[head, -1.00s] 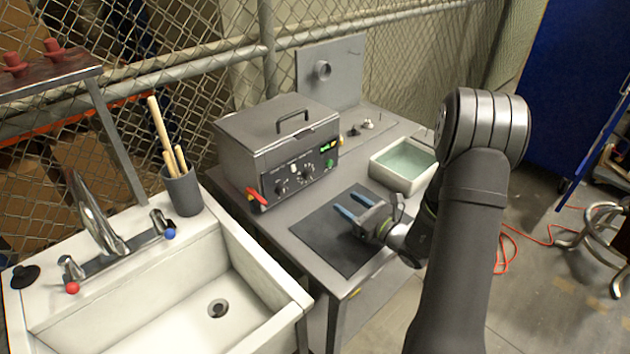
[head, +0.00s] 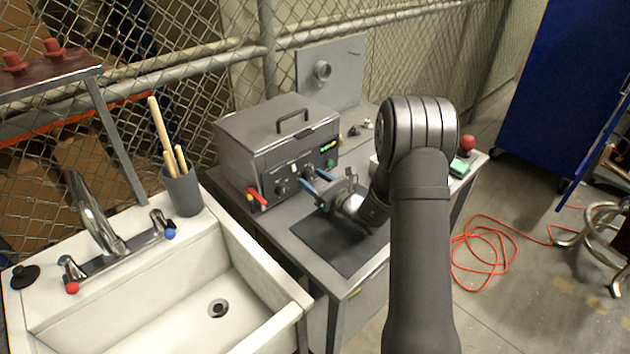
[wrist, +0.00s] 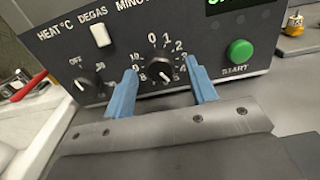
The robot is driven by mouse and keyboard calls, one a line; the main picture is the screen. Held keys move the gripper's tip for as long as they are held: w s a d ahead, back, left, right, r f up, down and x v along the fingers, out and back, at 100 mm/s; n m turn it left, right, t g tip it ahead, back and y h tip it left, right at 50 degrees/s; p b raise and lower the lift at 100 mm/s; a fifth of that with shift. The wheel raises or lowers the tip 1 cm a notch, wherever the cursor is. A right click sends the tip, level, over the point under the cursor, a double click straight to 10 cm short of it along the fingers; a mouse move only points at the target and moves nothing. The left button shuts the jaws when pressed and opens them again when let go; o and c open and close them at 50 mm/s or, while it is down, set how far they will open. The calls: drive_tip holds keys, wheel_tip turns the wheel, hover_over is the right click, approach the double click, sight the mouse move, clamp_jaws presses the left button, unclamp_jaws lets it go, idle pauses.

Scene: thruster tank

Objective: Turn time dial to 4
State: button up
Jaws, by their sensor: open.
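The time dial (wrist: 160,69) is a black knob under the partly cut-off "MINU..." label in the wrist view. Numbers ring it, with 0 at the top; some are covered by my fingers. The exact number its pointer faces is too small to tell. My gripper (wrist: 160,66) is open, with one blue finger on each side of the dial; I cannot tell whether they touch it. In the head view my gripper (head: 306,180) is at the front panel of the grey lidded tank unit (head: 262,145), and its fingers partly hide the dial.
The heat dial (wrist: 82,87) is left of my fingers, with the white degas switch (wrist: 100,36) above it. The green start button (wrist: 239,51) is to the right. A dark mat (head: 335,245) lies on the bench before the unit. A white sink (head: 255,265) stands left.

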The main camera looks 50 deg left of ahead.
drive_tip(key=c, duration=1)
drive_tip(key=shift+n, duration=0.3)
drive_tip(key=shift+n, duration=2.7)
drive_tip(key=o, duration=1)
